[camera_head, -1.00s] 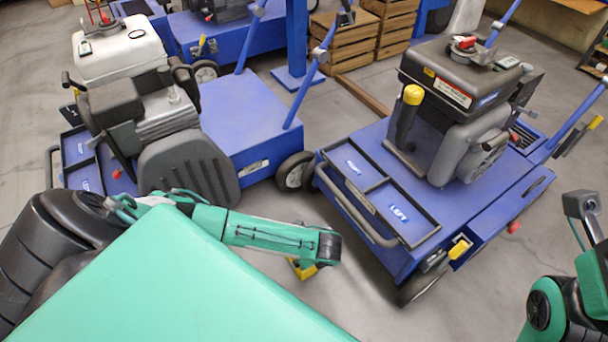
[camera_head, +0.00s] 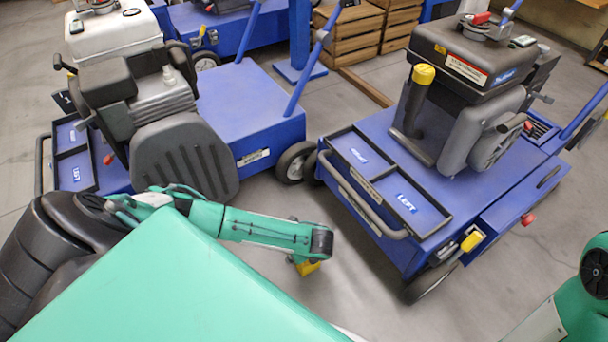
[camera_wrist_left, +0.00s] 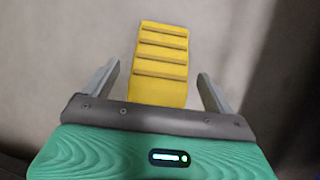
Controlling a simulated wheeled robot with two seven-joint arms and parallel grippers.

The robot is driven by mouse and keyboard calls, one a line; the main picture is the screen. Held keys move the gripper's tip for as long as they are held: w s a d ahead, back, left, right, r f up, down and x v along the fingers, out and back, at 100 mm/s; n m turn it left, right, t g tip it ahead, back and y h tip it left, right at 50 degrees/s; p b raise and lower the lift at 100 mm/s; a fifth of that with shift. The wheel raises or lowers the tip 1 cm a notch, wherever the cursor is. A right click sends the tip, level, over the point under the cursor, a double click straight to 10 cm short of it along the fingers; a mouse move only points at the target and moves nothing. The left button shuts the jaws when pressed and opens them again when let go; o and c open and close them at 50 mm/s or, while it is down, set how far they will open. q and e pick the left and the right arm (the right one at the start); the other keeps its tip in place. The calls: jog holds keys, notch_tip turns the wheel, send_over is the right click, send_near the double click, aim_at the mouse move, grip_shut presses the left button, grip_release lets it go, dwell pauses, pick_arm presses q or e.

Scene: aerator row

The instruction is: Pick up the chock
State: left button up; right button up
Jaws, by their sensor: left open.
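The yellow ridged chock (camera_wrist_left: 160,52) lies on the grey floor in the left wrist view. My left gripper (camera_wrist_left: 158,70) is open above it, with one finger on each side and visible gaps between the fingers and the chock. The chock's near end is hidden behind the gripper body. In the head view a small part of the chock (camera_head: 308,267) shows below the end of my left arm, where the fingers are hidden. Part of my right arm shows at the right edge, but its gripper is out of view.
A blue aerator cart (camera_head: 430,225) with black trays stands right of the chock. Another blue cart (camera_head: 235,105) with a grey engine stands behind and left of it. Wooden crates (camera_head: 345,40) are at the back. Bare floor lies between the chock and the right cart's wheel.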

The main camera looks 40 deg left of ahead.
pick_arm(q)
jog(key=shift+f, duration=0.1)
jog(key=c, duration=1.5)
